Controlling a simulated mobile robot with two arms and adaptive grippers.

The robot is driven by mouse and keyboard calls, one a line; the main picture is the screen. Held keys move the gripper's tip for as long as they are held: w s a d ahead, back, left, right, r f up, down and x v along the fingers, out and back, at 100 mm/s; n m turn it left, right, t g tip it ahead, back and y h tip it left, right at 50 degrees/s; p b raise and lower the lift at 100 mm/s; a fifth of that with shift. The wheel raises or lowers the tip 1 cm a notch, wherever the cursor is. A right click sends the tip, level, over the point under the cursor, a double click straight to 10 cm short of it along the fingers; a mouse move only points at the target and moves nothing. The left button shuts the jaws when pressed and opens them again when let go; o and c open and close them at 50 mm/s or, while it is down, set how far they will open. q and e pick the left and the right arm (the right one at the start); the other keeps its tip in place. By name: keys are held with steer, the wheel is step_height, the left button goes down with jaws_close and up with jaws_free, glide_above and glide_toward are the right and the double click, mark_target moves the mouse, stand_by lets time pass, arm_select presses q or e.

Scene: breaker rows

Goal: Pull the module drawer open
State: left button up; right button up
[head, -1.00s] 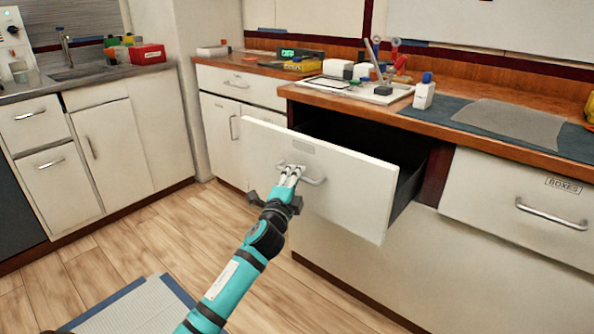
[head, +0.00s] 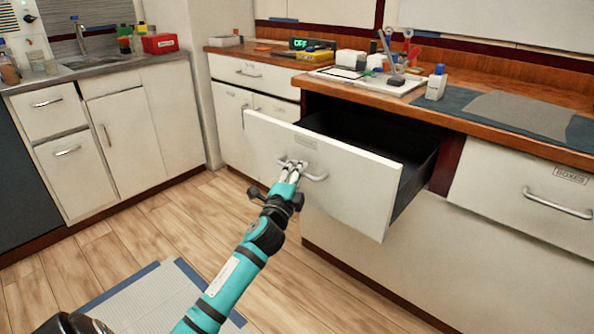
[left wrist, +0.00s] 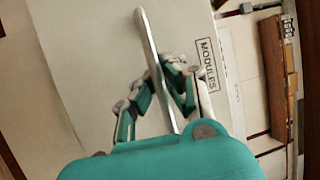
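The module drawer (head: 350,185) stands pulled out from the counter in the head view, its dark inside showing empty where visible. Its front carries a silver bar handle (head: 318,178). My left gripper (head: 291,168) is at the handle, with its fingers closed around the bar. In the left wrist view the handle (left wrist: 148,35) runs between the fingers of the left gripper (left wrist: 160,100), and the drawer front beside it bears the label MODULES (left wrist: 207,66). My right gripper is not in view.
A wooden counter (head: 480,125) above holds a white tray (head: 370,82), a bottle (head: 436,84) and a dark mat (head: 465,100). A closed BOXES drawer (head: 540,185) is at the right. The wood floor (head: 190,230) in front is open, with a grey mat (head: 150,300) on it.

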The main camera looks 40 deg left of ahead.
arm_select(q)
steer(key=o, duration=0.6)
steer(key=shift+f, duration=0.1)
steer(key=shift+c, duration=0.2)
steer(key=shift+d, duration=0.1)
steer(key=v, duration=1.2)
